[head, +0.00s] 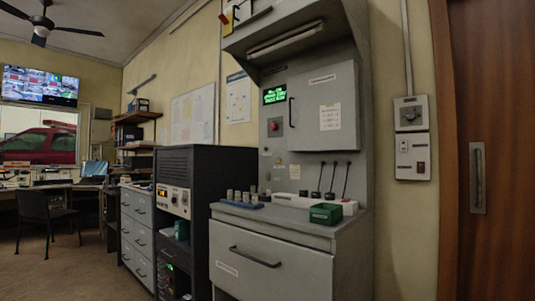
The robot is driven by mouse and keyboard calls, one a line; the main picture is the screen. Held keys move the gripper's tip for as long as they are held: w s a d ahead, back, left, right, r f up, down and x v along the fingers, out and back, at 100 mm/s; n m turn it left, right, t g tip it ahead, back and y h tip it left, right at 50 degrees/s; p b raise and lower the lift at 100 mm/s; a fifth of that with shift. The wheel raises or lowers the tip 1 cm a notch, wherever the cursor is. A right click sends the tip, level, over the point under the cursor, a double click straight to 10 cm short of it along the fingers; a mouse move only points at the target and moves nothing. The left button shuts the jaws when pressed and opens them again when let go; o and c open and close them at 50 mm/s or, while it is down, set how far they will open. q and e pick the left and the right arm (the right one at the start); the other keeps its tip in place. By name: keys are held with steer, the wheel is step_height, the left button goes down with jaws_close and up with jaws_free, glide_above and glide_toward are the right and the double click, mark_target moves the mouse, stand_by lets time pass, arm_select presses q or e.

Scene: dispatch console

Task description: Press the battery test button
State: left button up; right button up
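A grey console cabinet (360,90) stands at centre right. A small grey box with a round red button (275,127) is on its upright panel, below a green-lit display (274,95). On the wall to the right, a light box (413,158) has a small red element (421,168) at its lower right. Above it is another wall box with a dark round knob (411,114). I cannot read any label, so I cannot tell which of these is the battery test button. Neither of my grippers is in view.
The console's ledge holds a blue rack (242,204) with several grey cylinders, a white strip (290,200), a green box (326,213) and several black upright sticks. A black equipment rack (225,170) stands left of the console. A brown door (500,150) is at right. Open floor (85,270) lies at left.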

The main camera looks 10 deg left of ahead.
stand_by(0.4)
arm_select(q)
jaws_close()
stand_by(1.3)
